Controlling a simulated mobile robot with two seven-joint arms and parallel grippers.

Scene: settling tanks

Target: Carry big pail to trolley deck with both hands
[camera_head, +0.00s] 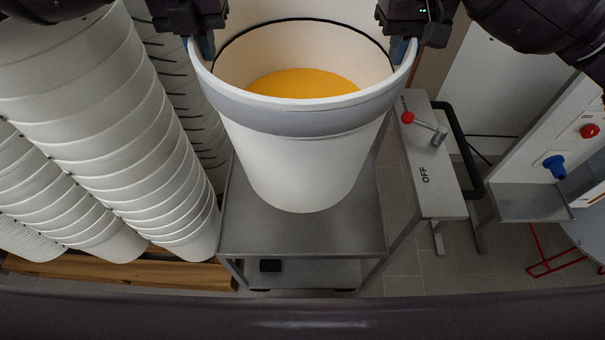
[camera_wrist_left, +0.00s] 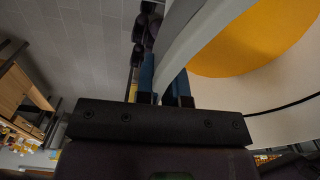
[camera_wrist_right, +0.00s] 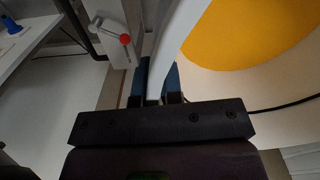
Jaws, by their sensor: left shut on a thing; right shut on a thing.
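The big white pail (camera_head: 300,165) has a grey band below its rim and a yellow-orange fill (camera_head: 303,83). It looks upright over the grey metal trolley deck (camera_head: 300,237); I cannot tell whether its base touches the deck. My left gripper (camera_head: 206,44) is shut on the left side of the pail's rim, and my right gripper (camera_head: 402,48) is shut on the right side. In the left wrist view the blue fingers (camera_wrist_left: 165,85) straddle the pail wall. In the right wrist view the fingers (camera_wrist_right: 158,82) do the same.
Tall stacks of white pails (camera_head: 120,140) lean at the left on a wooden pallet (camera_head: 135,268). A grey box marked OFF (camera_head: 432,165) with a red-knobbed lever (camera_head: 408,117) stands close on the right. A panel with a blue plug (camera_head: 555,166) is further right.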

